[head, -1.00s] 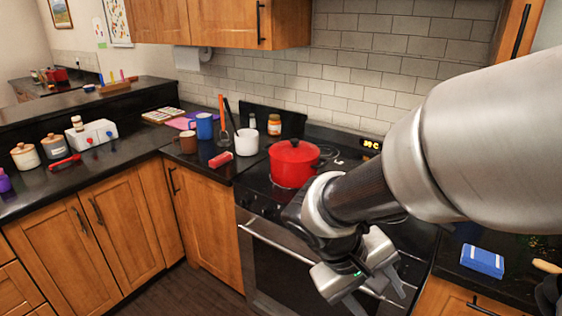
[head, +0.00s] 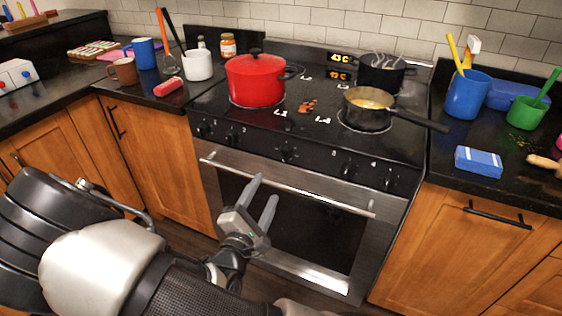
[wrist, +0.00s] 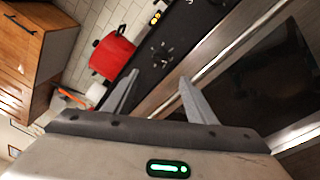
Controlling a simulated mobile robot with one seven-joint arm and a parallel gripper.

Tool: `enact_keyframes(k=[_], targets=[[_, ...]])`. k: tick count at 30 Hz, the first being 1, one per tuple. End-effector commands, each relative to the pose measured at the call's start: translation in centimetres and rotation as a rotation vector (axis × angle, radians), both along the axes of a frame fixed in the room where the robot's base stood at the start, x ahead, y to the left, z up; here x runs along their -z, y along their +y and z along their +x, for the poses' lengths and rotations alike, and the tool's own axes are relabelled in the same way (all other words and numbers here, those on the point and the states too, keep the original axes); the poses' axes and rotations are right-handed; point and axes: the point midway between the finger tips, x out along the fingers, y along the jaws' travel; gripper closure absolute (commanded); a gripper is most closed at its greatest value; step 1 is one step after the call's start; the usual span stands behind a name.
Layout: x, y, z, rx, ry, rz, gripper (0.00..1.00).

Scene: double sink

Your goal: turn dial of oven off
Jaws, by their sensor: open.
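The oven (head: 300,240) has a steel door with a long handle (head: 330,198) and a black control panel with several black dials. The middle dial (head: 287,153) is at the panel's centre; which dial is the oven's, and its setting, I cannot tell. My gripper (head: 265,188) is open and empty, in front of the oven door, its fingers pointing up towards the panel. In the wrist view, a dial (wrist: 163,54) with marks around it shows just beyond and between the fingertips (wrist: 159,76), apart from them.
A red pot (head: 256,80) stands on the left of the stove. A black pan (head: 369,104) on the right has its handle sticking out rightwards. Another black pot (head: 383,72) is behind it. A blue sponge (head: 479,161) lies on the right counter.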

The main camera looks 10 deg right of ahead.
Motion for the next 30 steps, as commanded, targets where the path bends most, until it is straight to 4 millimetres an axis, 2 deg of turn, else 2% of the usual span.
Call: enact_keyframes(k=[12,18,24,30], targets=[[0.2,-4.6,8.1,0.005,-0.001,0.000,0.49],[0.1,-6.3,11.2,0.005,0.000,0.001,0.49],[0.0,-7.1,12.8,0.004,0.001,0.000,0.49],[0.0,-7.3,13.0,0.004,0.001,0.000,0.49]])
